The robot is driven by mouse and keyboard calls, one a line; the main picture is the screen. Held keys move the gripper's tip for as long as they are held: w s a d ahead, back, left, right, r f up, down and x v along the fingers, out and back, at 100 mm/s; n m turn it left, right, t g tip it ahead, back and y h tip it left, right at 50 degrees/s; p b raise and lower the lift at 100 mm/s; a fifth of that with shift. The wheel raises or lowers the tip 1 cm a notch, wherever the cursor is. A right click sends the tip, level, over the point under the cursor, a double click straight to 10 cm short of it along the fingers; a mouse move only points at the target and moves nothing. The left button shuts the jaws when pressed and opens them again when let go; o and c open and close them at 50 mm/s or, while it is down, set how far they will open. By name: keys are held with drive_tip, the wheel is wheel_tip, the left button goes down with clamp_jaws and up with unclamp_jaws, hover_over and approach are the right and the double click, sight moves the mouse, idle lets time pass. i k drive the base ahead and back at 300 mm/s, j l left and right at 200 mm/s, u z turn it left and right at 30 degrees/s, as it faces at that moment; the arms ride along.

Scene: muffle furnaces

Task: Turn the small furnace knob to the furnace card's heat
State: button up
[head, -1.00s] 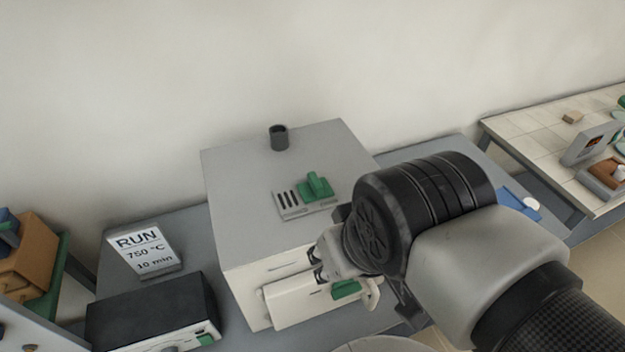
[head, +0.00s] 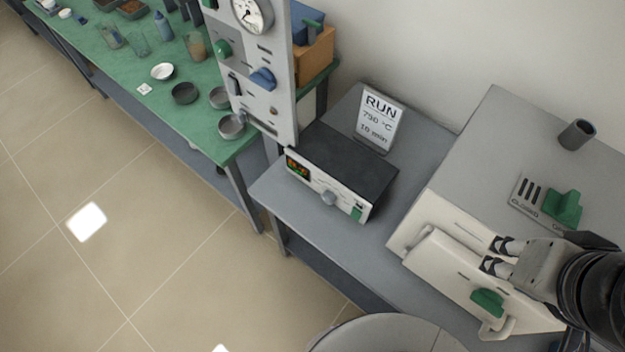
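A controller box (head: 350,165) with a black top and white front stands on the grey bench left of the furnace. Its front has a lit display (head: 298,169), a round grey knob (head: 328,198) and a green switch (head: 357,213); the display's digits are too small to read surely. The furnace card (head: 379,121) behind the box shows RUN, what looks like 750 °C, and 10 min. My gripper (head: 491,255) is open and empty, its two fingers apart, pointing left in front of the furnace (head: 485,145), above its cream door, well right of the knob.
The furnace door has a green part (head: 487,302) and a handle (head: 497,328); a green lever (head: 563,207) sits on top. A tall panel (head: 274,60) with gauge and knobs stands behind-left, by a green table (head: 130,70) with dishes. Bench space between box and furnace is clear.

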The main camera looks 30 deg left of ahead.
sight(327, 197)
drive_tip(key=u, duration=1.45)
